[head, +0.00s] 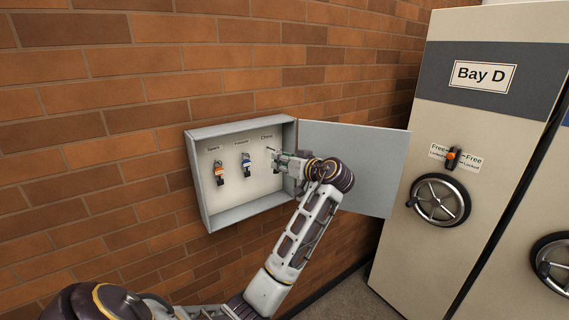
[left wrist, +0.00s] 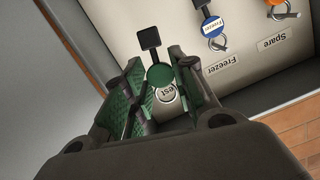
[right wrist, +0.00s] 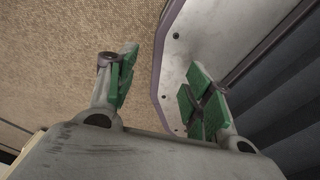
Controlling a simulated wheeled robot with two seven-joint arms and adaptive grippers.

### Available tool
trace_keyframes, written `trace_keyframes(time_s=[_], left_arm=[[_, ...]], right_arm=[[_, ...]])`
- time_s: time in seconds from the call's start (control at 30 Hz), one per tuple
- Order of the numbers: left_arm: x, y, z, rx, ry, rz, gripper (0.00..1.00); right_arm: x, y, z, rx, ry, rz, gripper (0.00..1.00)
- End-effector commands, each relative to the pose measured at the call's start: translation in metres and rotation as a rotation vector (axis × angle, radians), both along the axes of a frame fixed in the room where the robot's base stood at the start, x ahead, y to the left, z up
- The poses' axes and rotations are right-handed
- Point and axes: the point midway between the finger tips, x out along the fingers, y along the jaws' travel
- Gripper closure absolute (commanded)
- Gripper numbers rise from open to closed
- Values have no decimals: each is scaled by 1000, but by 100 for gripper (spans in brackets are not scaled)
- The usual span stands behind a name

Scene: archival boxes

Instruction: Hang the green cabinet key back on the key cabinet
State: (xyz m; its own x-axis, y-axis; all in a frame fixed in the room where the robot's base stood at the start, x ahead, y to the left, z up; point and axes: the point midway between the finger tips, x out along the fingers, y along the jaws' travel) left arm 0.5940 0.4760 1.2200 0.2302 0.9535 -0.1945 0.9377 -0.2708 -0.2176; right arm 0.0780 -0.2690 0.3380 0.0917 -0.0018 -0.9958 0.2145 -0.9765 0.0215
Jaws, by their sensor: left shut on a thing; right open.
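The key cabinet (head: 229,215) hangs open on the brick wall. My left gripper (head: 283,160) reaches in at the right-hand hook, whose label is partly hidden. In the left wrist view, the green key (left wrist: 159,75), with a round green tag and a black part (left wrist: 150,38), is between the fingers of my left gripper (left wrist: 162,78), which is shut on it. A hook ring shows by the tag; whether the key is on it I cannot tell. My right gripper (right wrist: 160,85) is open and empty, away from the cabinet.
An orange-tagged key (head: 219,170) hangs under Spare and a blue-tagged key (head: 246,162) under Freezer. The cabinet door (head: 370,165) stands open to the right, close to my left wrist. The Bay D shelving unit (head: 420,250) with a handwheel (head: 440,200) stands farther right.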

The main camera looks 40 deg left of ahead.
Motion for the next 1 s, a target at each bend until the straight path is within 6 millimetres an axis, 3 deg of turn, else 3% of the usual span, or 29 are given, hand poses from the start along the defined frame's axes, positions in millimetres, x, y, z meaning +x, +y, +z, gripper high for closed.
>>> trace_keyframes(time_s=[1.0], left_arm=[[10, 35, -3, 1, 0, 0, 91]], right_arm=[[0, 10, 0, 10, 0, -3, 49]])
